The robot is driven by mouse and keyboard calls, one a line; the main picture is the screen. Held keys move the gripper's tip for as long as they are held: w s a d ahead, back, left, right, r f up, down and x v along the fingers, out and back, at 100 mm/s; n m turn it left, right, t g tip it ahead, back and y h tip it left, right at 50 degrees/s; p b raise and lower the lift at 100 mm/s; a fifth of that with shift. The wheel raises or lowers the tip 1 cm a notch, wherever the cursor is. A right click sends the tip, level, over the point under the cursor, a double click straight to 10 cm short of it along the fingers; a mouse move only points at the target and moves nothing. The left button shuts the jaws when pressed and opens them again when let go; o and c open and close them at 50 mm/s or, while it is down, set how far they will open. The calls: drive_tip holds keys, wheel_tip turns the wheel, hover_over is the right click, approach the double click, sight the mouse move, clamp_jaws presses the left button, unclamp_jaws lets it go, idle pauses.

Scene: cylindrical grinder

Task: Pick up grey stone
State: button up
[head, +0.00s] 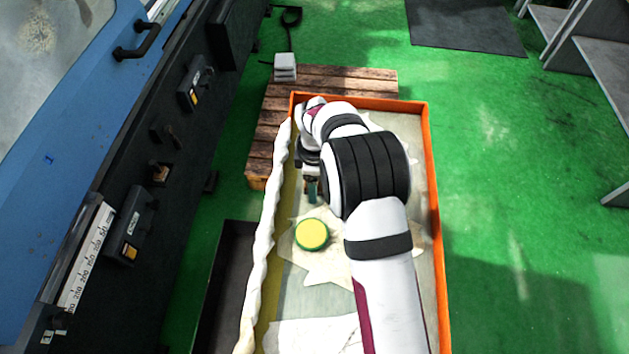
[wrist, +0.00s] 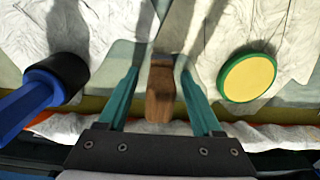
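My gripper (wrist: 159,72) points down over the orange-rimmed tray, its two teal fingers spread apart. Between the fingers in the wrist view is a brown block (wrist: 160,92) with a greyish far end. A gap shows on each side of it, so it is not gripped. I see no plainly grey stone; I cannot tell whether this block is it. In the head view my gripper (head: 312,188) is partly hidden by my arm, and the block cannot be made out.
A yellow disc with a green rim (head: 312,234) lies close to my gripper; it also shows in the wrist view (wrist: 247,77). A blue-handled tool with a black head (wrist: 45,90) lies on the other side. Crumpled paper covers parts of the tray (head: 434,190). A machine stands left.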

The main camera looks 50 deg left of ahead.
clamp_jaws()
drive_tip(key=shift+r, duration=0.1)
